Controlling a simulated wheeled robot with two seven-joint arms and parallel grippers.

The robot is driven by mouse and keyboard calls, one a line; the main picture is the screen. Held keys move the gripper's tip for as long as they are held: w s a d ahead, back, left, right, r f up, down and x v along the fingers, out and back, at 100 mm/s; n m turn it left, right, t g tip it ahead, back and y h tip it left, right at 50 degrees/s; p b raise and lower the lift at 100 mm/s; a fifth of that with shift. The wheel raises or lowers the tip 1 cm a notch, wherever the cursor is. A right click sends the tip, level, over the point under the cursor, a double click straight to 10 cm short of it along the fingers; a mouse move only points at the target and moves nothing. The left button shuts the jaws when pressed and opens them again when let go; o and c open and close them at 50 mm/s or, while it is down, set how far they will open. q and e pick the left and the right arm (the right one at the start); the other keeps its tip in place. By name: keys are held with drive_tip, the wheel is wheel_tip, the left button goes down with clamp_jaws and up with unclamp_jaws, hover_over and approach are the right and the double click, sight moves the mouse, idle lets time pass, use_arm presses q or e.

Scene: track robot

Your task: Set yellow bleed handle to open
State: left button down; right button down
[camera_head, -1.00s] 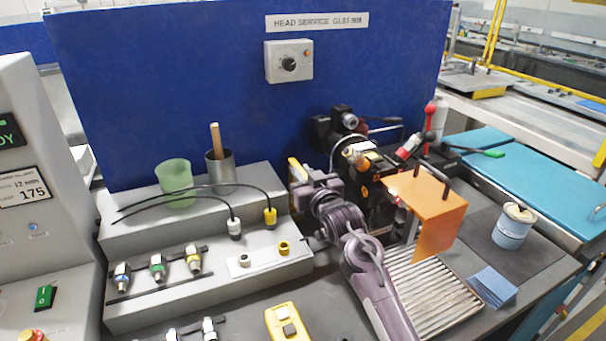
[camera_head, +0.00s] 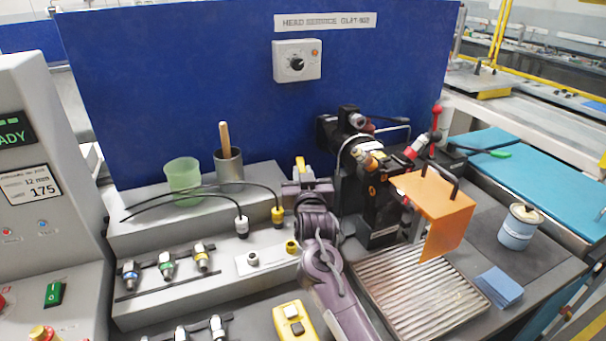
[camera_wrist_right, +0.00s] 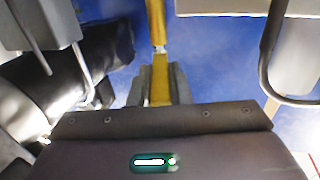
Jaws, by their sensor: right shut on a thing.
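The yellow bleed handle (camera_head: 300,168) shows as a short yellow piece above my right gripper (camera_head: 301,180) in the head view, left of the black print head (camera_head: 374,200). In the right wrist view the yellow handle (camera_wrist_right: 160,75) runs upright between the two grey fingers of my right gripper (camera_wrist_right: 160,88), which is shut on it. A brass-coloured end of it shows further up. The fingers cover part of the handle, and its joint to the machine is hard to make out. My left gripper is in neither view.
An orange bracket (camera_head: 437,205) stands right of the head above a ribbed tray (camera_head: 415,292). A green cup (camera_head: 184,182) and a metal cup (camera_head: 229,168) stand on the grey step at left. The blue panel (camera_head: 200,80) closes off the back.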

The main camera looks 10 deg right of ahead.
drive_tip(key=shift+r, duration=0.1)
drive_tip(key=c, duration=1.3)
unclamp_jaws()
drive_tip(key=shift+c, duration=0.2)
drive_tip(key=s+b, duration=0.1)
drive_tip(key=s, duration=0.6)
drive_tip(key=shift+s+a, duration=0.3)
drive_tip(key=shift+s, duration=0.1)
